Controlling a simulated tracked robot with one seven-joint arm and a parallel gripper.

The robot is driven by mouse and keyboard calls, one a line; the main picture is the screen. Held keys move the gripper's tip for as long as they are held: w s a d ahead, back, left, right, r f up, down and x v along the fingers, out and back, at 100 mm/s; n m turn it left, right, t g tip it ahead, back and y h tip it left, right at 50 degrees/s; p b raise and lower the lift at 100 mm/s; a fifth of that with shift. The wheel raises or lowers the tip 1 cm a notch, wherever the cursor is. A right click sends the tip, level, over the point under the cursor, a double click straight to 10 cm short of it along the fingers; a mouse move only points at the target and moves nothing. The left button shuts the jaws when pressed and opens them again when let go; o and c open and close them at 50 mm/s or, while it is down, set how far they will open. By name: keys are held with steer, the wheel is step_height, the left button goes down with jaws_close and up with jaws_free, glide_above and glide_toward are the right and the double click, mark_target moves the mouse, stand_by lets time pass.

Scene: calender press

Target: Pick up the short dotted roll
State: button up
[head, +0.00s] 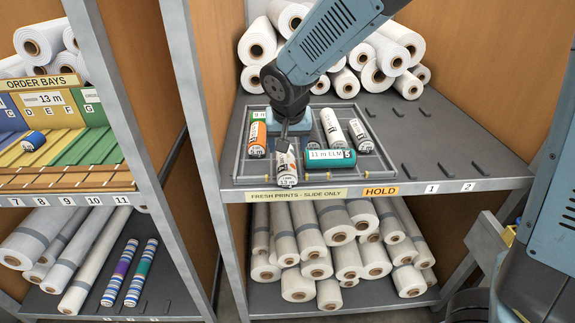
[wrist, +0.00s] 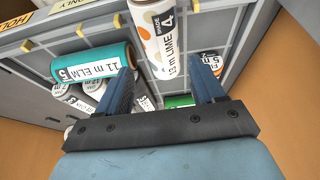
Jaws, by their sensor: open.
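A short roll with orange and grey dots and a "13 m LIME 4" label (head: 287,172) lies at the front edge of the grey shelf tray (head: 239,152), its near end toward the front. In the wrist view the dotted roll (wrist: 153,32) shows at the top middle, its lower end between the tips of my fingers as seen there. My gripper (head: 291,141) is above the tray, just behind and over the roll's far end. In the wrist view my gripper (wrist: 167,80) is open, with a finger on each side and nothing held. I cannot tell the remaining gap in height.
A teal "11 m ELM 5" roll (head: 331,157) lies crosswise to the right. An orange roll (head: 257,140) is at left. White rolls (head: 331,128) lie behind the teal one. Front strips read "FRESH PRINTS - SLIDE ONLY" (head: 294,195) and "HOLD" (head: 381,191).

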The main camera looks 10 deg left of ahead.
mark_target(286, 158)
steer(key=shift+x, duration=0.9)
steer(key=x, duration=0.3)
steer(key=shift+s+f, duration=0.3)
steer(key=shift+f, duration=0.05)
steer(key=shift+x, duration=0.9)
steer(key=c, duration=0.9)
steer(key=shift+c, duration=0.2)
steer(key=shift+r, duration=0.15)
